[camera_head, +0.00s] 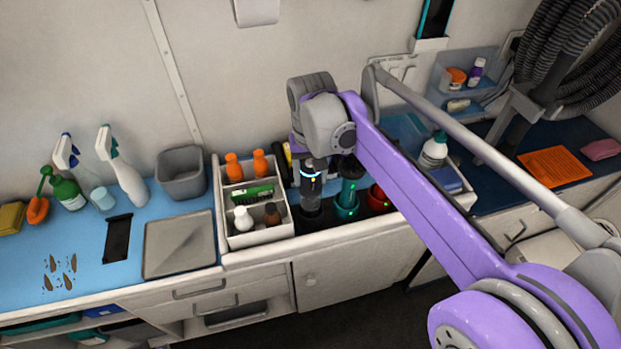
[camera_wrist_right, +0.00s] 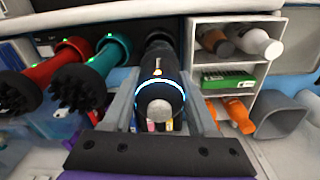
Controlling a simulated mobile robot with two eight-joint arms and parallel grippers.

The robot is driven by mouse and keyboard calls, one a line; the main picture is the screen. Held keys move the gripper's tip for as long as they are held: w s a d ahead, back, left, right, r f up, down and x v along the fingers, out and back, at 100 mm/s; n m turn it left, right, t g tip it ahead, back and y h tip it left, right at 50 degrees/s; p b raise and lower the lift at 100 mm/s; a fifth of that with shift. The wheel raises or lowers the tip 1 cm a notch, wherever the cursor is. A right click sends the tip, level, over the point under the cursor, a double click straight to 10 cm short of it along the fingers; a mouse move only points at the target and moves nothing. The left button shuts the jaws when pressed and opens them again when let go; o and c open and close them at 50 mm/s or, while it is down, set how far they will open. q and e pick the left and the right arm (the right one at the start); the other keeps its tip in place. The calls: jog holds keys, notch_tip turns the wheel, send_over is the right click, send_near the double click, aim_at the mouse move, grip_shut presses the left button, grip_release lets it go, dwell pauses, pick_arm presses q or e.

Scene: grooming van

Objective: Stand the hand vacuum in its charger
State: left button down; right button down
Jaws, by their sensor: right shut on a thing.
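The hand vacuum (camera_head: 311,187), dark with a glowing blue ring, stands about upright in my right gripper (camera_head: 313,168). In the right wrist view the fingers are shut on both sides of the vacuum (camera_wrist_right: 160,88). Its lower end meets a dark socket of the black charger base (camera_head: 329,221); I cannot tell whether it is fully seated. A teal device (camera_head: 347,192) and a red device (camera_head: 378,199), each with a green light, stand to its right in the same row. My left gripper is not in view.
A white caddy (camera_head: 228,214) with orange, white and brown bottles and a green box stands close left of the vacuum. A grey bin (camera_head: 182,174), a flat tray (camera_head: 180,245) and spray bottles (camera_head: 122,172) are farther left. My right arm covers part of the counter.

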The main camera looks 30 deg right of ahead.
jog(key=shift+f, duration=0.6)
jog(key=shift+c, duration=0.9)
grip_release()
jog(key=shift+f, duration=0.1)
jog(key=r, duration=0.8)
jog(key=r+p, duration=0.1)
jog(key=r, duration=0.3)
jog(key=shift+s+a+r, duration=0.1)
jog(key=shift+s+r, duration=0.1)
jog(key=shift+s, duration=0.05)
jog(key=s+a+f+n+t, duration=0.2)
jog(key=s+a+f, duration=0.1)
jog(key=s+f, duration=0.4)
jog(key=s+a+f+n+t, duration=0.2)
jog(key=s+f, duration=0.6)
jog(key=f, duration=0.6)
jog(key=shift+s+a+n+t, duration=0.3)
jog(key=shift+a+t, duration=0.1)
jog(key=shift+a, duration=0.3)
